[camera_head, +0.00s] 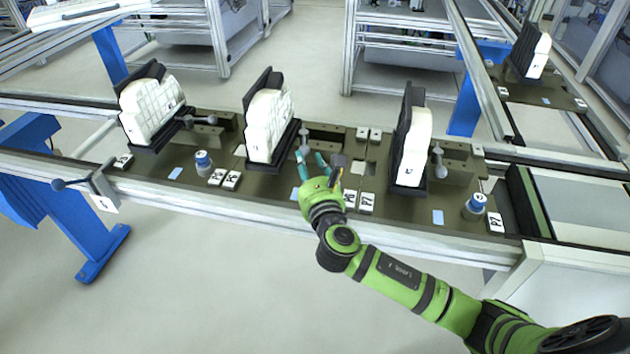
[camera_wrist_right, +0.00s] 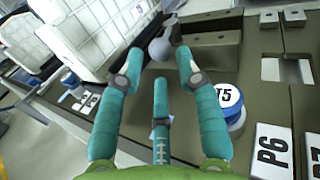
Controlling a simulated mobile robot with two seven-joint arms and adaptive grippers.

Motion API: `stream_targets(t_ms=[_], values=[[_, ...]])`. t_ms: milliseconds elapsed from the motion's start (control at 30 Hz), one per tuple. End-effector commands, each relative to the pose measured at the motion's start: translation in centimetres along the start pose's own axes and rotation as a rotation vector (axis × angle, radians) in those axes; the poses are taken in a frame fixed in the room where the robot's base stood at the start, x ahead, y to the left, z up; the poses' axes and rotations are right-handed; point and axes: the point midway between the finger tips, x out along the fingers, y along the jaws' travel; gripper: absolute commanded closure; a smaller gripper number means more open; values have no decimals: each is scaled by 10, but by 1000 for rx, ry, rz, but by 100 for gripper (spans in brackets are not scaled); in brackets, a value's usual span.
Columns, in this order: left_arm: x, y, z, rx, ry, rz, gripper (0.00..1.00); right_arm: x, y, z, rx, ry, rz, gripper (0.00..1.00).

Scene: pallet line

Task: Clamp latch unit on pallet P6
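The P6 label (camera_head: 349,198) marks the middle pallet; it also shows in the wrist view (camera_wrist_right: 270,152). The white unit (camera_head: 268,122) stands upright in a black holder on that pallet. Beside it is the latch, a grey lever with a ball knob (camera_head: 304,150), seen closer in the wrist view (camera_wrist_right: 160,48). My right gripper (camera_head: 312,162) is at the latch, its teal fingers (camera_wrist_right: 160,62) open. The knob appears just beyond and between the fingertips; contact cannot be told. The blue-and-white T5 cylinder (camera_wrist_right: 230,102) is beside the right finger. My left gripper is not in view.
Similar white units stand on the left pallet (camera_head: 150,108) and right pallet (camera_head: 412,148), with ball-ended levers beside them. Blue-capped cylinders stand at left (camera_head: 203,161) and right (camera_head: 476,205). The conveyor's front rail (camera_head: 250,200) runs below my right arm. The floor in front is clear.

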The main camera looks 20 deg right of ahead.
Motion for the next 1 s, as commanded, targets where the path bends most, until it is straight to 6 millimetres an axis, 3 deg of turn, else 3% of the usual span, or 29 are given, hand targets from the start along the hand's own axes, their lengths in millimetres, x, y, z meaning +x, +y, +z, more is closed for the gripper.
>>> stream_targets(t_ms=[100, 300, 700, 733, 800, 900, 1000], values=[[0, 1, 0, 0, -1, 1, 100, -27, 0, -1, -1, 2, 2, 65], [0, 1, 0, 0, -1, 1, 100, -58, 0, 0, 0, 0, 1, 65], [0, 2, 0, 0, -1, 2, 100, -69, 0, 0, 0, -1, -1, 65], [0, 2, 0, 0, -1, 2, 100, -68, 0, 0, 0, -1, -1, 69], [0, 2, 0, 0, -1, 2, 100, -69, -1, 0, 8, 0, 0, 97], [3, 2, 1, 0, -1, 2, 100, -73, -2, -3, 83, 3, 15, 100], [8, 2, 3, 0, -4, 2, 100, -81, -5, -8, 264, 14, 47, 100]])
